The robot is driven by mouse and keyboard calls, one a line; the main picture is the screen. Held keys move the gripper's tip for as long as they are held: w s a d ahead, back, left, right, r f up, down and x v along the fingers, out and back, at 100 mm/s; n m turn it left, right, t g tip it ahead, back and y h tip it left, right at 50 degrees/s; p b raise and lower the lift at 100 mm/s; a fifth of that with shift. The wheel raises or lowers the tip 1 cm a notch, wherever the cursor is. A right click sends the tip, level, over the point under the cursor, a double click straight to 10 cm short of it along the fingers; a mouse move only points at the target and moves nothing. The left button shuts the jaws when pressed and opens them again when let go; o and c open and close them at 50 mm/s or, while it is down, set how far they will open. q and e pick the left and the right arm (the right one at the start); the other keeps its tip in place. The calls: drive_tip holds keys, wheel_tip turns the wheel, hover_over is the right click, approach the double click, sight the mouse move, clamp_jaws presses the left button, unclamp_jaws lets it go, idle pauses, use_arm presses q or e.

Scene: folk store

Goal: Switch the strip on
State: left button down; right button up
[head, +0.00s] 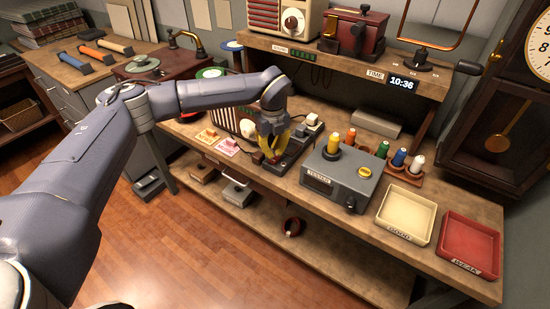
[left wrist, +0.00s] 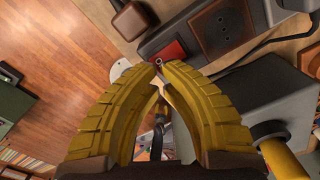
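The dark grey power strip (head: 294,153) lies on the workbench, partly hidden behind my left gripper (head: 271,160) in the head view. In the left wrist view the strip (left wrist: 188,32) carries a red rocker switch (left wrist: 170,53) at its near end and a square brown plug (left wrist: 222,27). My left gripper (left wrist: 157,66) has its yellow fingertips together, right beside the red switch. I cannot tell if they touch it. Nothing is visibly held. Whether the switch is on or off is not clear. My right gripper is not in view.
A grey tester box (head: 339,178) stands close to the right of the strip. Pink and orange items (head: 228,146) lie to the left. A cream tray (head: 405,215) and a red tray (head: 468,244) are at the right. A shelf (head: 340,70) overhangs the back.

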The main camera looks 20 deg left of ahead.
sight(273, 160)
use_arm(q)
drive_tip(key=shift+f, duration=0.7)
idle(0.5)
wheel_tip(273, 160, up, 7)
idle(1.1)
